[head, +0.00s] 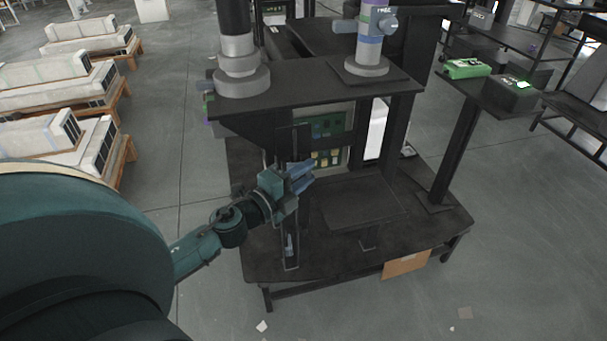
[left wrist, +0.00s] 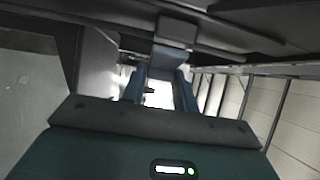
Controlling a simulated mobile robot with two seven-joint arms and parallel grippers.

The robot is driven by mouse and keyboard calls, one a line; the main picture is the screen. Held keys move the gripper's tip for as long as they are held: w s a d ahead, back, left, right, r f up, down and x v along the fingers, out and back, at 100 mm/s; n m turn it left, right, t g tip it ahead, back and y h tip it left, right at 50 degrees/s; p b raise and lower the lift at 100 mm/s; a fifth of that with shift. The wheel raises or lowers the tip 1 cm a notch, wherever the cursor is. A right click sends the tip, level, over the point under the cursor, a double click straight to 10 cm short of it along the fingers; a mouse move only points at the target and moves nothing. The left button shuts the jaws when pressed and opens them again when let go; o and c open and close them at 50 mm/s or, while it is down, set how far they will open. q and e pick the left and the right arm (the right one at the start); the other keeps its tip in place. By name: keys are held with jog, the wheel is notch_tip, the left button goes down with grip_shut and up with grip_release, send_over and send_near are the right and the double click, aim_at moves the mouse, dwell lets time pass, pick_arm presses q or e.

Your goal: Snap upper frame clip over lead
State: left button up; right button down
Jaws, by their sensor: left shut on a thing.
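My left gripper (head: 303,178) reaches in from the left to the narrow upright black frame (head: 283,138) on the dark stand. In the left wrist view its two blue-grey fingers (left wrist: 163,82) point up at a grey block-like piece (left wrist: 176,32), which looks like the upper frame clip. The fingers are shut on it, though the contact is hard to make out. A small light blue-grey piece, perhaps a lower clip (head: 289,244), shows low on the frame. I cannot make out the lead. My right gripper is not in view.
A dark shelf (head: 310,100) with two column-like parts overhangs the work spot. A board with green and yellow parts (head: 328,135) stands behind the gripper.

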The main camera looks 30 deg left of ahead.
pick_arm(q)
jog(key=shift+c, duration=0.6)
jog(key=shift+w+r+y+p, duration=0.1)
jog(key=shift+y+p, duration=0.2)
jog(key=shift+p, duration=0.05)
jog(key=shift+w+n+y+p, duration=0.2)
jog(key=shift+n+y+p, duration=0.1)
jog(key=shift+n+y, duration=0.6)
jog(key=o, duration=1)
jog(key=shift+c, duration=0.2)
